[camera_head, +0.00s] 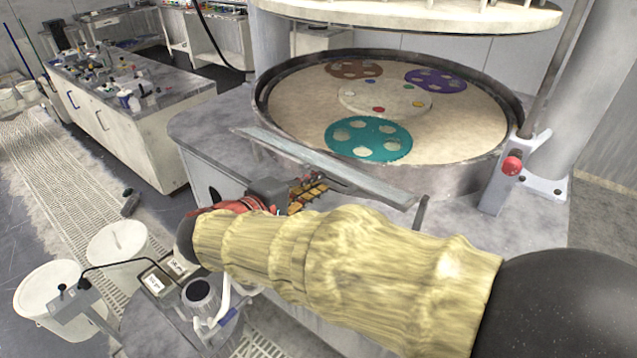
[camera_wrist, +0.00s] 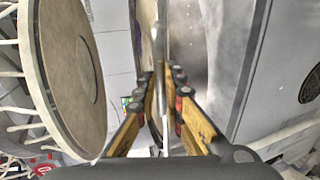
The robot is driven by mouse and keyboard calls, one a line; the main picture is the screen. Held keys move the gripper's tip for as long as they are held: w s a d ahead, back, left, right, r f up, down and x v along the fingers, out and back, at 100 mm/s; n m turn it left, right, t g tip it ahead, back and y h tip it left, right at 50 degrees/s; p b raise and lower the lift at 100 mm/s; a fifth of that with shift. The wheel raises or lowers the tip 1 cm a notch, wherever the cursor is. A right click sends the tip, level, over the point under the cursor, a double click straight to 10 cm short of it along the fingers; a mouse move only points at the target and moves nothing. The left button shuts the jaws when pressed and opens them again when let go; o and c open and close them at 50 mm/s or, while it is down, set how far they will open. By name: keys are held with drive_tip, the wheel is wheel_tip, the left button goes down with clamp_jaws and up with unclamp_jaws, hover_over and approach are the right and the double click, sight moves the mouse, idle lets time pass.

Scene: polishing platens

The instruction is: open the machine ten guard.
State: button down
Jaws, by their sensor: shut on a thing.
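The machine's guard (camera_head: 350,177) is a long, narrow grey bar or panel along the near edge of the round polishing platen (camera_head: 290,85). It slants from upper left to lower right in the head view. My gripper (camera_head: 309,188) is at the near side of the guard, around its middle. In the wrist view my gripper (camera_wrist: 160,92) has its orange fingers shut on a thin grey rail of the guard (camera_wrist: 161,50), which runs between them. My arm's yellow sleeve hides part of the machine's front. No machine number is readable.
A red knob (camera_head: 511,166) sits on a bracket at the platen's right. A pale upper plate (camera_head: 410,14) hangs above the platen. White buckets (camera_head: 48,292) and a small stand with labelled boxes are at lower left. A cluttered bench (camera_head: 150,110) stands left, with floor between.

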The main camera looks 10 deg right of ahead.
drive_tip(key=shift+s+a+f+b, duration=0.2)
drive_tip(key=shift+f+b, duration=0.25)
drive_tip(key=shift+f, duration=0.4)
drive_tip(key=shift+s+a+f+b, duration=0.15)
drive_tip(key=shift+f+b, duration=0.3)
drive_tip(key=shift+f, duration=0.35)
drive_tip(key=c, duration=1.9)
unclamp_jaws()
drive_tip(key=shift+w, duration=0.1)
drive_tip(key=v, duration=1.2)
drive_tip(key=shift+c, duration=0.3)
